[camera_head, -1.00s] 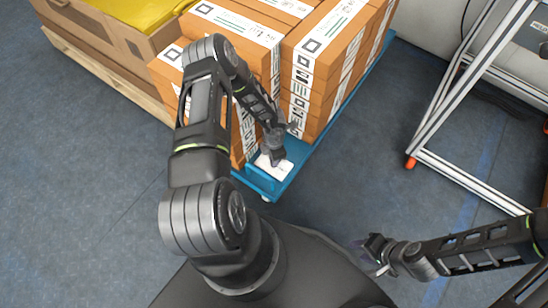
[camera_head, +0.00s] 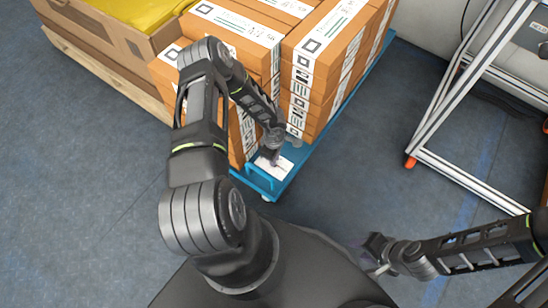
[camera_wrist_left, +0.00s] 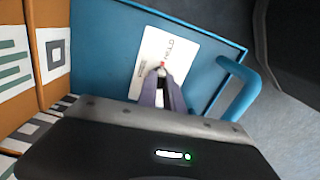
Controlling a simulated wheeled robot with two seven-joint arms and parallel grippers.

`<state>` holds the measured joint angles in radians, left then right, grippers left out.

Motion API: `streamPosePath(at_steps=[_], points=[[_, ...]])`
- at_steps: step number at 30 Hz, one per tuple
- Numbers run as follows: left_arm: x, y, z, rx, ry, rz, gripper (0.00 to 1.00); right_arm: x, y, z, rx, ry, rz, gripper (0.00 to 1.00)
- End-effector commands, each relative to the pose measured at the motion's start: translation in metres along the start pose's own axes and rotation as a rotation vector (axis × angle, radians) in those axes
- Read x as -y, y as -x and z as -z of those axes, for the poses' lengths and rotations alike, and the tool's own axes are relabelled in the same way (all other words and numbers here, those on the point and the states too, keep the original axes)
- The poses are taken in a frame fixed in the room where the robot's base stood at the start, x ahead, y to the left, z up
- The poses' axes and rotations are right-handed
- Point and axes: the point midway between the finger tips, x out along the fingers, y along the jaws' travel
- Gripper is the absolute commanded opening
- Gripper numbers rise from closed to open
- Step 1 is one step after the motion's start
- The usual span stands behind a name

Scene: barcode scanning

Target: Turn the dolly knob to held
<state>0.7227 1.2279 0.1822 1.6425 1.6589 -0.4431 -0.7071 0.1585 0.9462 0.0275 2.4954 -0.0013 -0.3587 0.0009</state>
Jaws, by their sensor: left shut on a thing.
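The blue dolly (camera_head: 285,187) carries stacked cartons and has a white label plate (camera_head: 282,166) at its near end. In the left wrist view the label plate (camera_wrist_left: 176,48) has red lettering that reads like "HELD", turned sideways. The knob (camera_wrist_left: 161,71) is mostly hidden between the fingers of my left gripper (camera_wrist_left: 161,82); only a small dark part with a reddish mark shows at the tips. My left gripper (camera_head: 270,160) reaches down to the plate and is shut on the knob. My right gripper (camera_head: 376,258) is away from the dolly, and its fingers are too small to judge.
Orange-brown cartons (camera_head: 318,70) rise close beside my left arm. A blue handle (camera_wrist_left: 240,92) stands beside the label plate. A cardboard box with yellow contents (camera_head: 115,20) is at upper left. A metal frame (camera_head: 440,120) stands at right. Open floor (camera_head: 355,160) lies between.

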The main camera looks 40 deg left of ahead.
Motion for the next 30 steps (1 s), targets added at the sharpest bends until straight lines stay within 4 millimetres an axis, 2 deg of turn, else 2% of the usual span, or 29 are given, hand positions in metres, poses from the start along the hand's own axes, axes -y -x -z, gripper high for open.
streamPosePath(at_steps=[9, 22, 23, 30], points=[[0.0002, -0.0002, 0.0001, 0.000, -0.107, 0.000, 0.00, 0.0000, 0.0000, 0.0000, 0.000, 0.000, 0.000, 0.36], [0.0002, -0.0002, 0.0002, 0.000, -0.119, 0.000, 0.00, 0.0000, 0.0000, 0.0000, 0.000, 0.000, 0.000, 0.36], [0.0002, -0.0002, 0.0002, 0.000, -0.119, 0.000, 0.13, 0.0000, 0.0000, 0.0000, 0.000, 0.000, 0.000, 0.36], [0.0001, -0.0001, 0.0001, 0.000, -0.117, 0.000, 0.33, 0.0000, 0.0000, 0.0000, 0.000, 0.000, 0.000, 0.36]])
